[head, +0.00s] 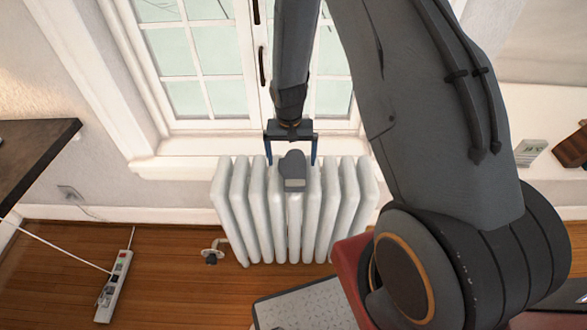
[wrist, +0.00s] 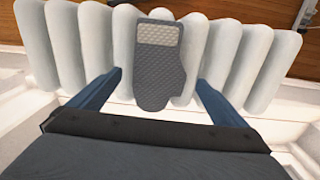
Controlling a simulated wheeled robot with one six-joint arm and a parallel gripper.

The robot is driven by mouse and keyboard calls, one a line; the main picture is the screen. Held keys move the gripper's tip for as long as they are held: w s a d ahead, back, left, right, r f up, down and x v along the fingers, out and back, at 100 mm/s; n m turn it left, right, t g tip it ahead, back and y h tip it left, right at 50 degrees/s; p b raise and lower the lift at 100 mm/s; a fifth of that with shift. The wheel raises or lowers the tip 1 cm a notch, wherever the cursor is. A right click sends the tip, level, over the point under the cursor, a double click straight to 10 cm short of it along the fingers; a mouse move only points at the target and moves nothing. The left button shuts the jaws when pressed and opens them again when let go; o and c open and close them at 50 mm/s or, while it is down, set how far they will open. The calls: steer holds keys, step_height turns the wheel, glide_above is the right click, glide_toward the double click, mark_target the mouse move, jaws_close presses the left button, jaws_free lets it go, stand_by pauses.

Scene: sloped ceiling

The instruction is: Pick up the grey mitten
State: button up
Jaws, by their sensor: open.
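The grey mitten (head: 292,170) lies on top of the white radiator (head: 258,205), near the middle of its sections. In the wrist view the mitten (wrist: 158,68) shows a textured dark grey body with a paler cuff and a thumb bulge on the right. My gripper (head: 291,160) is open, its two blue fingers spread wide. In the wrist view my gripper (wrist: 160,76) has one finger on each side of the mitten, with gaps between. I cannot tell whether the fingertips are level with the mitten or above it. Nothing is held.
A window (head: 200,60) and its sill (head: 180,165) stand behind the radiator. A power strip (head: 115,287) lies on the wooden floor at left. A dark tabletop (head: 35,150) juts in at the left edge. A valve (head: 211,256) sticks out low on the radiator's left.

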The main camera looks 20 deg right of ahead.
mark_target(292, 168)
steer(key=shift+f+p, duration=0.35)
steer(key=shift+f, duration=1)
steer(key=shift+c, duration=0.5)
steer(key=c, duration=1)
steer(key=shift+c, duration=0.2)
steer(key=shift+r, duration=0.1)
